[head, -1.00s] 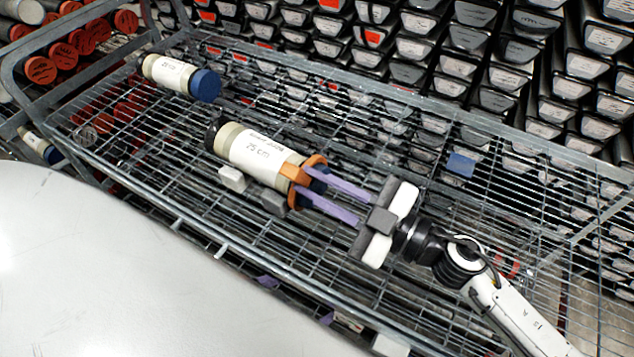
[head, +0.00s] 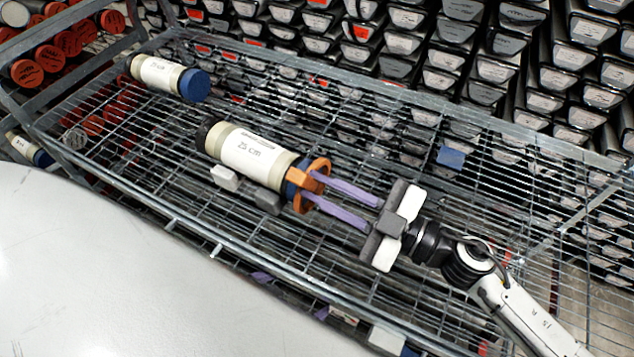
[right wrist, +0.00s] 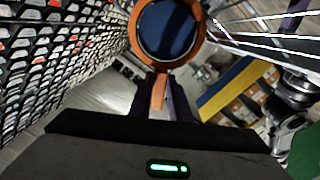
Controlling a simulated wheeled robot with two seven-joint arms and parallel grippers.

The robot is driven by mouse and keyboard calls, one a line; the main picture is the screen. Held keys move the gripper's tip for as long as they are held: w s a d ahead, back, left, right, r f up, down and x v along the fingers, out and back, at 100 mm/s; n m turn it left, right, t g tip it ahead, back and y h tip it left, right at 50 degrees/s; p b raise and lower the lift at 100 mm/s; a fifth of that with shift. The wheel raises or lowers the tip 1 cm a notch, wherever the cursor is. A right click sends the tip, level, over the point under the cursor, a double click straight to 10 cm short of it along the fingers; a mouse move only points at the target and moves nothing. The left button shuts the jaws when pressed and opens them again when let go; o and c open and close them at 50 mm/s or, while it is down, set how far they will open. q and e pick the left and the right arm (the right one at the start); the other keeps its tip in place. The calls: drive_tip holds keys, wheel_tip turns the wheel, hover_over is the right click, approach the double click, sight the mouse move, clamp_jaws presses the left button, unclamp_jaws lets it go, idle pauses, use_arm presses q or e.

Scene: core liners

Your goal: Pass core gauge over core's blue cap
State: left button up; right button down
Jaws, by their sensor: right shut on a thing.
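The core (head: 248,154), a pale tube labelled 25 cm, lies on the wire shelf with a black left end and a blue cap (head: 291,180) at its right end. The core gauge (head: 323,169) is an orange ring with a handle, at the outer end of the blue cap. In the right wrist view the ring (right wrist: 141,50) frames the cap's blue face (right wrist: 170,28); I cannot tell whether it still surrounds the cap's edge. My right gripper (head: 345,203), with purple fingers, is shut on the gauge's handle (right wrist: 159,91). My left gripper is out of view.
A second blue-capped core (head: 160,73) lies farther left on the wire shelf (head: 180,216). White and grey blocks (head: 225,178) sit against the near side of the labelled core. A small blue piece (head: 451,157) lies to the right. Stacked dark trays fill the background.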

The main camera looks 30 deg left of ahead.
drive_tip(key=shift+s+d+p, duration=0.1)
drive_tip(key=shift+d+p, duration=0.3)
drive_tip(key=shift+d, duration=2.25)
